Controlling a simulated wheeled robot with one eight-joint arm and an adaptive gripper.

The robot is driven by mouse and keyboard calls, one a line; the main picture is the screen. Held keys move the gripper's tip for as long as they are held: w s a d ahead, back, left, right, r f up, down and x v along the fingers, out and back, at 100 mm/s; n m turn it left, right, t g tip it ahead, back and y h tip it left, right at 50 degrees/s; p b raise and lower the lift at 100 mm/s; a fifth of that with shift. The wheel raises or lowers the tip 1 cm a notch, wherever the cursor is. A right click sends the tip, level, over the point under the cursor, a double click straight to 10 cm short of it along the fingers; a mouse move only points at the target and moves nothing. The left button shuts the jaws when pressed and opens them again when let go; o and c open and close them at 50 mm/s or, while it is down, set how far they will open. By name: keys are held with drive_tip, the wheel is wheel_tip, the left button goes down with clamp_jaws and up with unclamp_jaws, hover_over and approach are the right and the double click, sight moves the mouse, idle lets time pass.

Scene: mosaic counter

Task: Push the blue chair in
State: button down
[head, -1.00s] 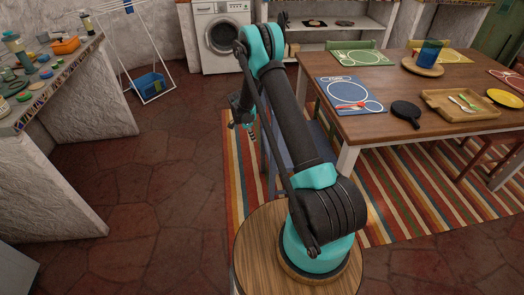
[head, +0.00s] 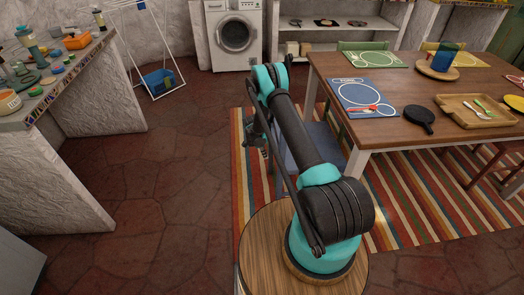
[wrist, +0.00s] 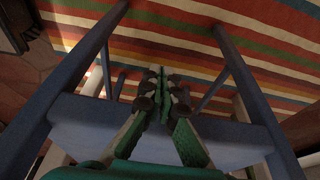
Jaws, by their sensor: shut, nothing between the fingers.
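The blue chair (head: 312,148) stands on the striped rug at the left side of the wooden table (head: 400,90). My arm hides part of it. Its blue seat (wrist: 225,140) and upright blue posts (wrist: 244,75) fill much of the wrist view. My gripper (head: 252,145) is just left of the chair in the head view, low beside it. In the wrist view my gripper (wrist: 160,85) is shut and empty, between the two side posts. I cannot tell whether it touches the chair.
The striped rug (head: 420,200) lies under the table and chair. A blue placemat (head: 358,97) and a black pan (head: 420,116) are on the near table end. A counter (head: 75,85) stands at left. The tiled floor between is clear.

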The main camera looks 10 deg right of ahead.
drive_tip(key=shift+d+r, duration=0.15)
drive_tip(key=shift+d, duration=1.6)
drive_tip(key=d, duration=2.5)
drive_tip(key=shift+d, duration=0.35)
